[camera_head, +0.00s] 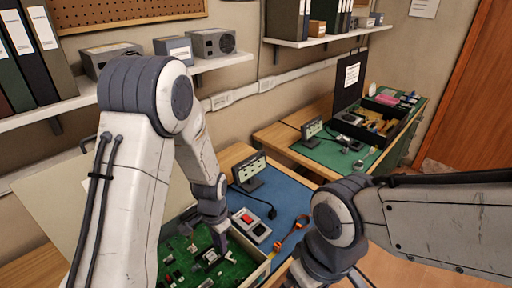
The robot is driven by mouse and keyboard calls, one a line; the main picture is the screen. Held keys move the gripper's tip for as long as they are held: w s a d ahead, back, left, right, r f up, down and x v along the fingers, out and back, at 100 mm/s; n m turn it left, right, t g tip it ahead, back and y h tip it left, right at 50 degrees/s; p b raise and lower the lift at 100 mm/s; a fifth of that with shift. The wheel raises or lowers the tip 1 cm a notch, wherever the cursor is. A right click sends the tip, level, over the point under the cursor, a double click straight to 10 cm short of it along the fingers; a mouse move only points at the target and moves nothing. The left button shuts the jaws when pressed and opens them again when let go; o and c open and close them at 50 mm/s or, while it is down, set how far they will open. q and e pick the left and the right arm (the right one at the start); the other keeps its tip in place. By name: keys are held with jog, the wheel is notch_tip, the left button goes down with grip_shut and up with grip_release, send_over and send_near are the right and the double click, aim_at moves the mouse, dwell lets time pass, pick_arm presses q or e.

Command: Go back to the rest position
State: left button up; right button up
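My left arm comes in from the left and bends down. Its gripper (221,246) points down into an open box with a green floor (244,259), close over the small dark parts in it. The gripper is small and partly hidden by its own wrist, so I cannot tell whether it is open or holds something. My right arm comes in from the right edge and reaches to the bottom middle. Its gripper (322,283) is at the bottom edge, mostly cut off, and its opening does not show.
A blue mat (286,198) bears a small display (249,171), a grey device with a red button (251,225) and an orange strap (289,236). A second bench with a green mat (325,153) and an open black case (395,112) stands behind. Shelves with binders (45,43) line the wall.

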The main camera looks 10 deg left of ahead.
pick_arm(q)
jog(key=s+d+r+b, duration=0.1)
jog(key=s+d+r, duration=0.75)
jog(key=r, duration=0.25)
jog(key=s+d+r, duration=0.1)
jog(key=s+r, duration=0.1)
jog(key=s, duration=0.3)
jog(key=s+d+r+h, duration=0.1)
jog(key=s+r, duration=0.2)
jog(key=s, duration=0.3)
jog(key=shift+d+r+b, duration=0.15)
jog(key=shift+d+b, duration=0.25)
